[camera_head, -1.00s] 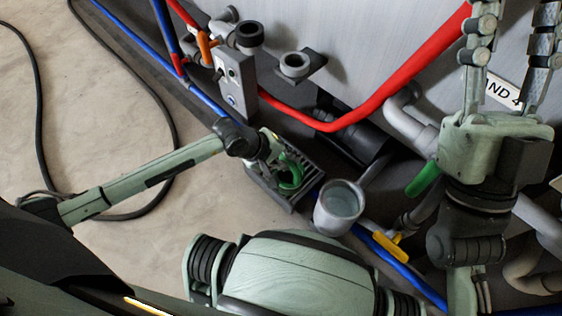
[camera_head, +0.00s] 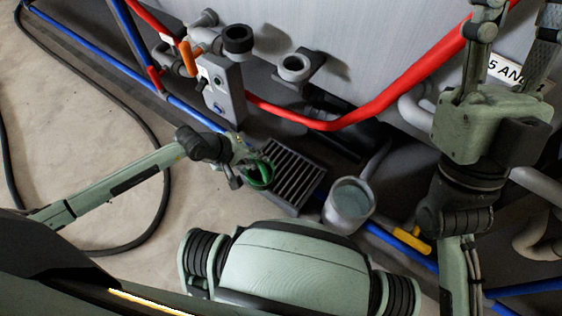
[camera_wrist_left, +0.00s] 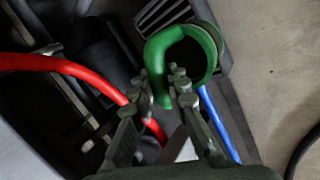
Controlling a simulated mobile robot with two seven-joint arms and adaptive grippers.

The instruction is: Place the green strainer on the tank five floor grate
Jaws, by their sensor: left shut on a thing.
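The green strainer (camera_head: 259,174) is round, with a curved green handle, and is held by my left gripper (camera_head: 250,158) over or beside the left edge of the floor grate (camera_head: 293,178). I cannot tell its height. In the left wrist view the gripper's fingers (camera_wrist_left: 164,92) are closed on the strainer's curved handle (camera_wrist_left: 160,50). Its dark round opening lies to the right of the handle, and part of the slatted grate (camera_wrist_left: 163,12) shows behind. My right gripper (camera_head: 518,40) has its fingers apart and is empty at the upper right, with its tips near the frame edge.
A grey cup-like pipe end (camera_head: 350,203) stands right of the grate. A grey control box (camera_head: 220,90) and a red pipe (camera_head: 330,122) lie behind it. A blue pipe (camera_head: 180,103) and a yellow-handled valve (camera_head: 412,239) are near. Open floor (camera_head: 75,125) lies left.

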